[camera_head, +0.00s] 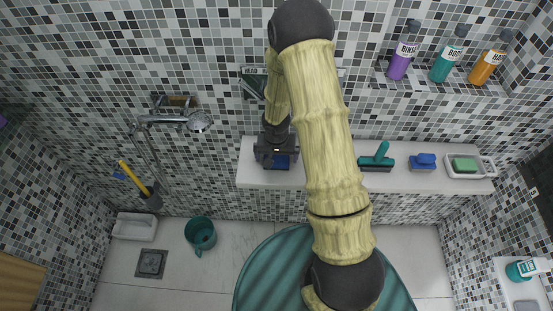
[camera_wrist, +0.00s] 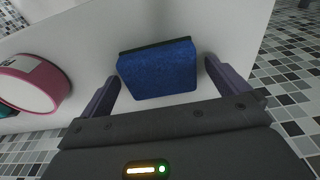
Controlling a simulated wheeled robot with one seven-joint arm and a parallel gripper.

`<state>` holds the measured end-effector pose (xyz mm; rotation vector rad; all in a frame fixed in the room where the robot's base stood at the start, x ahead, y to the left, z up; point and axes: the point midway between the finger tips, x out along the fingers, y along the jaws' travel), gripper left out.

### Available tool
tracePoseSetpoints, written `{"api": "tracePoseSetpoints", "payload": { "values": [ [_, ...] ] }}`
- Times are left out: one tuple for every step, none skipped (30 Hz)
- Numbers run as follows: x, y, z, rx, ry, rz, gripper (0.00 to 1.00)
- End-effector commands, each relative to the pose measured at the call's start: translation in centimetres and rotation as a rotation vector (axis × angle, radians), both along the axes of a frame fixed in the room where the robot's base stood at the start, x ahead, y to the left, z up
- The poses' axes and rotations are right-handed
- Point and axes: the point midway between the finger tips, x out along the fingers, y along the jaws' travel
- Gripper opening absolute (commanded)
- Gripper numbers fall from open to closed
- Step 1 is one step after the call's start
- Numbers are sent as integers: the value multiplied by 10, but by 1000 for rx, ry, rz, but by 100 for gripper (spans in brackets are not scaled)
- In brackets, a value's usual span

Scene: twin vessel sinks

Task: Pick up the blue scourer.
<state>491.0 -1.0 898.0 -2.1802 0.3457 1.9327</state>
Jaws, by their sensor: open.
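The blue scourer (camera_wrist: 158,72), a blue block with a dark strip along its far edge, lies on the white ledge (camera_wrist: 205,25) in the wrist view. My gripper (camera_wrist: 163,76) is open, with one finger to each side of the scourer and a visible gap at each side. I cannot tell how far the fingertips are above the ledge.
A pink round tub (camera_wrist: 38,85) stands left of my gripper in the wrist view. Three bottles stand on the upper shelf (camera_head: 440,84).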

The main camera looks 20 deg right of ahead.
Motion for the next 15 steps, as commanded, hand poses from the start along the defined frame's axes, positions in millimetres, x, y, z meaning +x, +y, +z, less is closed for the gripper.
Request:
{"api": "tracePoseSetpoints", "payload": {
  "values": [
    [0, 0, 0, 0, 0, 0, 100],
    [0, 0, 0, 0, 0, 0, 100],
    [0, 0, 0, 0, 0, 0, 100],
    [0, 0, 0, 0, 0, 0, 100],
    [0, 0, 0, 0, 0, 0, 100],
    [0, 0, 0, 0, 0, 0, 100],
    [0, 0, 0, 0, 0, 0, 100],
    [0, 0, 0, 0, 0, 0, 100],
    [0, 0, 0, 0, 0, 0, 100],
    [0, 0, 1, 0, 0, 0, 100],
    [0, 0, 1, 0, 0, 0, 100],
    [0, 0, 1, 0, 0, 0, 98],
    [0, 0, 1, 0, 0, 0, 92],
    [0, 0, 1, 0, 0, 0, 86],
    [0, 0, 1, 0, 0, 0, 78]
  ]
}}
